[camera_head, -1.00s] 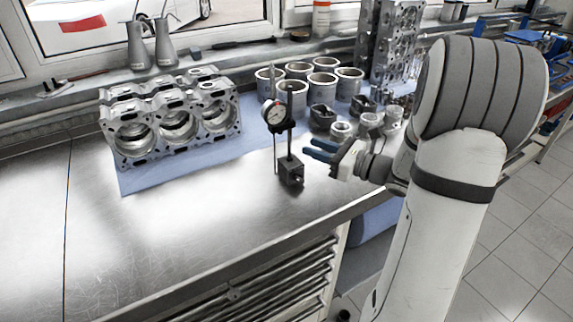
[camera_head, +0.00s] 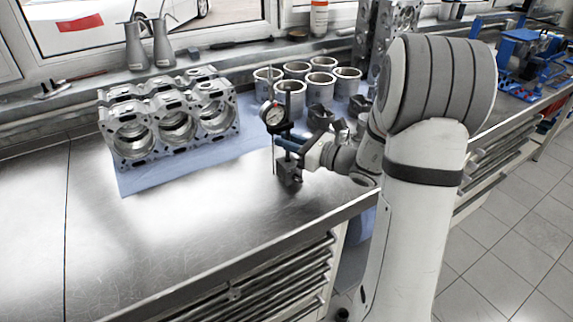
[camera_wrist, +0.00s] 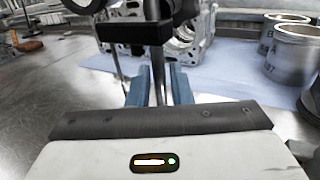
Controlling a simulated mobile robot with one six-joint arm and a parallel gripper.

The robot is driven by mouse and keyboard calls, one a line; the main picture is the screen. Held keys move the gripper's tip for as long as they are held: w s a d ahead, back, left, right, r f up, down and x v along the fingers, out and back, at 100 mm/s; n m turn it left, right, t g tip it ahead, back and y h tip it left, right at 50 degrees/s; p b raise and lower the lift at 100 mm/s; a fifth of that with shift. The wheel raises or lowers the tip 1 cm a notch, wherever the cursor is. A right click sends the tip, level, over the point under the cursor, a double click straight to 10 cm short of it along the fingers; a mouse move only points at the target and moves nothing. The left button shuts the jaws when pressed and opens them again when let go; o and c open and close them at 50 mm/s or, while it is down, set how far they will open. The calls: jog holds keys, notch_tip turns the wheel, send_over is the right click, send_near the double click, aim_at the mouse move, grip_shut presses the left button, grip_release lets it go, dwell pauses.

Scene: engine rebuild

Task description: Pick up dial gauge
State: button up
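The dial gauge (camera_head: 272,114) stands upright on the metal bench, its round white dial on a dark post above a small block base (camera_head: 289,172). My gripper (camera_head: 284,145) is at the post, between the dial and the base. In the wrist view the two blue fingers (camera_wrist: 160,88) stand on either side of the post (camera_wrist: 157,68), with narrow gaps showing, so the gripper looks open around it. The dark clamp (camera_wrist: 135,35) on the post is above the fingers. The base is hidden in the wrist view.
An engine block (camera_head: 170,122) stands on a blue cloth (camera_head: 150,180) to the left. Several cylinder liners (camera_head: 320,88) stand behind the gauge, with a cylinder head (camera_head: 393,25) at the back. The bench's front left (camera_head: 120,245) is clear.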

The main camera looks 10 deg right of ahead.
aim_at(288, 121)
grip_shut()
jog(key=shift+r, duration=0.15)
notch_tip(288, 121, up, 10)
jog(key=shift+p, duration=0.3)
dwell(0.4)
